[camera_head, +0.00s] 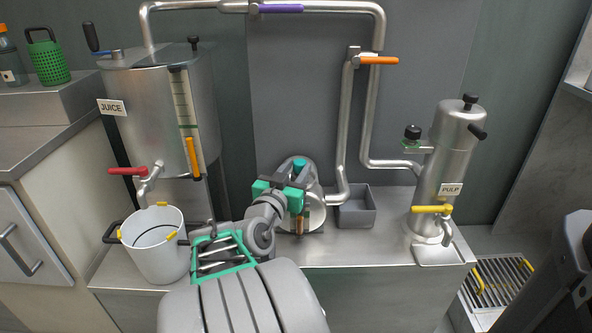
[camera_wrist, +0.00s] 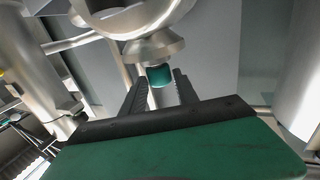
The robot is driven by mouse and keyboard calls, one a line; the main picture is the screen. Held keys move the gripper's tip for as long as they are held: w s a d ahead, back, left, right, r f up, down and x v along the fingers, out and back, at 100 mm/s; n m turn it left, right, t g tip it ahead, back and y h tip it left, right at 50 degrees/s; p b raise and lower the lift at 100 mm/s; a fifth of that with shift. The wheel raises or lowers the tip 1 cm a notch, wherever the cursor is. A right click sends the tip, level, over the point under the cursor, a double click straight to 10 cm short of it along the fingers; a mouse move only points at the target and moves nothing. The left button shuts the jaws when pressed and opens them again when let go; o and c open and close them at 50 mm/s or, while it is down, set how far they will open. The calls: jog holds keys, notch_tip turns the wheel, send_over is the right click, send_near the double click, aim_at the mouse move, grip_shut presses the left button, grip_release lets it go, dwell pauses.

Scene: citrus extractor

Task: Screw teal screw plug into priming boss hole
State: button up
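The teal screw plug (camera_wrist: 159,76) shows in the wrist view as a short cylinder against a flared metal boss (camera_wrist: 153,50). Whether its thread sits inside the boss hole is hidden. My gripper (camera_wrist: 159,82) has one dark finger on each side of the plug, with the tips level with it. I cannot tell whether the fingers touch it. In the head view my gripper (camera_head: 290,180) is at the round metal pump housing (camera_head: 312,208), where a teal piece (camera_head: 299,165) shows near its top.
A steel juice tank (camera_head: 150,100) and a white bucket (camera_head: 155,255) stand at left. A pulp cylinder (camera_head: 450,160) with a yellow-handled tap (camera_head: 432,209) stands at right. A grey bin (camera_head: 357,212) sits right of the pump. Vertical pipes (camera_head: 346,130) rise behind; the bench between bin and pulp cylinder is clear.

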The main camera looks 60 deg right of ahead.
jog(key=o, duration=0.4)
jog(key=shift+a, duration=0.1)
jog(key=a, duration=0.5)
jog(key=a+p, duration=0.1)
jog(key=a, duration=0.1)
jog(key=shift+s+a, duration=0.3)
jog(key=shift+s, duration=0.1)
